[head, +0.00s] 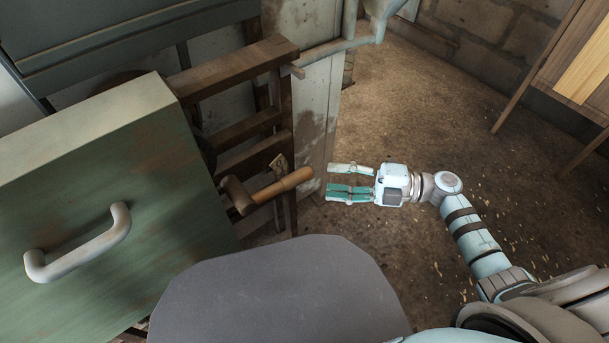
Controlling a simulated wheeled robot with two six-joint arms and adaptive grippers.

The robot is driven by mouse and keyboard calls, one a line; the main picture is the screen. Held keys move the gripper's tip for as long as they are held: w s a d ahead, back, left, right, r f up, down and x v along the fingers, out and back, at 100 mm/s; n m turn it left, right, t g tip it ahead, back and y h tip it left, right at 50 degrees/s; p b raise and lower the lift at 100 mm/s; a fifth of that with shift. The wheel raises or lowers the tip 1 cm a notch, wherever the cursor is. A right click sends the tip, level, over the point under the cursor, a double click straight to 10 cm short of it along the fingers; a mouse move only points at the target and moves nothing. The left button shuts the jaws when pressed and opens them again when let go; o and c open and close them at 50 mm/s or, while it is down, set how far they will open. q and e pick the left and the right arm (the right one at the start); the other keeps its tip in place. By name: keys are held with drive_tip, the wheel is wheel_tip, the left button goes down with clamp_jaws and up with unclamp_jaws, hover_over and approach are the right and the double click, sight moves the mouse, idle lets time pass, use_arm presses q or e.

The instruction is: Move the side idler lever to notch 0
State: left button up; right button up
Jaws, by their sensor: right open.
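The side idler lever (285,186) shows at the middle of the head view as an orange-brown wooden handle on a dark bracket. It sticks out to the right from the side of the green machine housing, tilted slightly upward. My right gripper (338,182) is open and empty, just right of the handle's tip. Its fingers point left toward the handle, with a small gap between them and the tip. My left gripper is not in view.
The green housing (60,190) with a pale bar handle (82,245) fills the left. A dark wooden frame (235,130) stands behind the lever. A pale pipe (345,42) runs at the top. A wooden table (575,75) stands far right. The floor (430,120) between is clear.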

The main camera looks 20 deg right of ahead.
sight(309, 178)
drive_tip(key=b+x, duration=0.1)
drive_tip(key=x, duration=0.6)
drive_tip(key=shift+w+a, duration=0.1)
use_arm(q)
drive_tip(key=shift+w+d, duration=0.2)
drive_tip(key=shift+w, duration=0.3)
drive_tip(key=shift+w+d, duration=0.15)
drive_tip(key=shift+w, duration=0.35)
use_arm(e)
drive_tip(key=shift+w+a, duration=0.1)
drive_tip(key=shift+a, duration=0.15)
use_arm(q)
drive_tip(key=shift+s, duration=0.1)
use_arm(e)
clamp_jaws()
